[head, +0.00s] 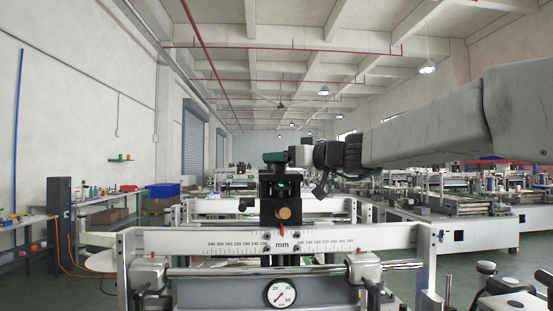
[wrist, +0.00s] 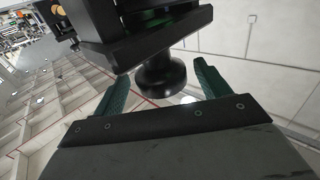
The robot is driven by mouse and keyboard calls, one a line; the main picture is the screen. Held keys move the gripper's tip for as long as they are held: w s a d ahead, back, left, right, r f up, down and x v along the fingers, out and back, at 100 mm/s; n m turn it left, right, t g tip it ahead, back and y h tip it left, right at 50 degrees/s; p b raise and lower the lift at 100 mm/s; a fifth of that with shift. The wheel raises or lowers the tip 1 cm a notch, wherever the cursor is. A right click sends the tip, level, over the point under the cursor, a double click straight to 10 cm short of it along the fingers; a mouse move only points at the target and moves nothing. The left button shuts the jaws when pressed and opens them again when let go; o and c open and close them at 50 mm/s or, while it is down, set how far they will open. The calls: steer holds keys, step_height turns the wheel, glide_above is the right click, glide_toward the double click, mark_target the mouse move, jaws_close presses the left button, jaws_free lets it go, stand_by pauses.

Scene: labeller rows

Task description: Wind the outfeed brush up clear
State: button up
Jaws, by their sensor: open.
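In the wrist view a black round knob (wrist: 161,76) sticks out from a black slide block (wrist: 150,28). My gripper (wrist: 160,71) is open, with one green finger on each side of the knob in the picture. A gap shows on both sides, so no grip is visible. In the head view my gripper (head: 276,157) is at the top of the black slide block (head: 281,190), and the knob is hidden there. A brass knob (head: 283,213) is on the block's front. I cannot make out the brush itself.
A white mm scale beam (head: 210,242) crosses in front, with a red pointer. Below it are a steel rod (head: 225,271) and a round dial gauge (head: 281,293). More machines (head: 465,225) stand at the right. A workbench (head: 100,203) and blue bin (head: 162,190) are at the left.

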steer(key=shift+x, duration=1.65)
steer(key=c, duration=1)
steer(key=shift+o, duration=0.3)
steer(key=shift+n+g+y, duration=0.4)
steer(key=shift+g, duration=0.1)
